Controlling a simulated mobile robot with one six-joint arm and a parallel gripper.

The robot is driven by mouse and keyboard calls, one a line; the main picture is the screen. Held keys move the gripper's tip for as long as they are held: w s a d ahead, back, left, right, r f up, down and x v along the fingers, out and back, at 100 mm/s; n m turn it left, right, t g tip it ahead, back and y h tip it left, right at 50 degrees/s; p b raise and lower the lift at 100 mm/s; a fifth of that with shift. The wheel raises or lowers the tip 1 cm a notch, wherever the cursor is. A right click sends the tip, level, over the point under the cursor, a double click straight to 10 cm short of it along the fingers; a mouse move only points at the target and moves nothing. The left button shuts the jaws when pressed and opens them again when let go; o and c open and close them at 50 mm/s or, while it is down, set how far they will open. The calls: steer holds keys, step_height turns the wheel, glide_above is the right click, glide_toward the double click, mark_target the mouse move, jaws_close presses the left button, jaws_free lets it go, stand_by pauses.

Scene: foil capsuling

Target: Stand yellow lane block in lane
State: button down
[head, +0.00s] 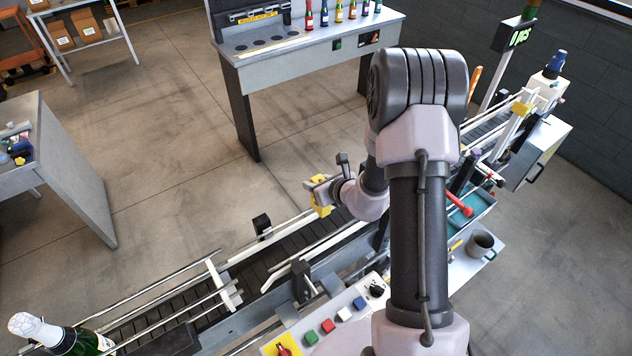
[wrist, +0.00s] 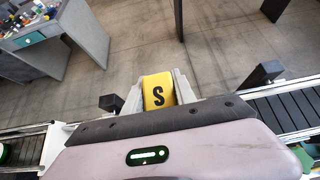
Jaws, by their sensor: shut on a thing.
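The yellow lane block (wrist: 158,91) carries a black letter S and sits between the fingers of my gripper (wrist: 160,88) in the wrist view. My gripper is shut on it. In the head view the block (head: 321,208) hangs from my gripper (head: 318,194) at the far side of the conveyor lane (head: 290,243), seemingly above its far rail. The exact height over the lane cannot be told. The lane's dark belt runs from lower left to upper right between metal guide rails (head: 170,282).
A green bottle (head: 80,342) with a white top stands at the lane's lower left. Dark posts (head: 262,224) stand beside the rails. A control panel with coloured buttons (head: 327,326), a grey mug (head: 482,243) and a red-handled tool (head: 459,203) lie on the near side.

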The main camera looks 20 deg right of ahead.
step_height(320, 180, down, 2)
steer(key=shift+f+b, duration=0.1)
steer(key=shift+b, duration=0.45)
steer(key=shift+b, duration=0.5)
stand_by(0.9)
stand_by(0.3)
steer(key=shift+f+b, duration=0.35)
steer(key=shift+b, duration=0.05)
steer(key=shift+f+b, duration=3.7)
steer(key=shift+f, duration=0.15)
steer(key=c, duration=0.9)
jaws_free()
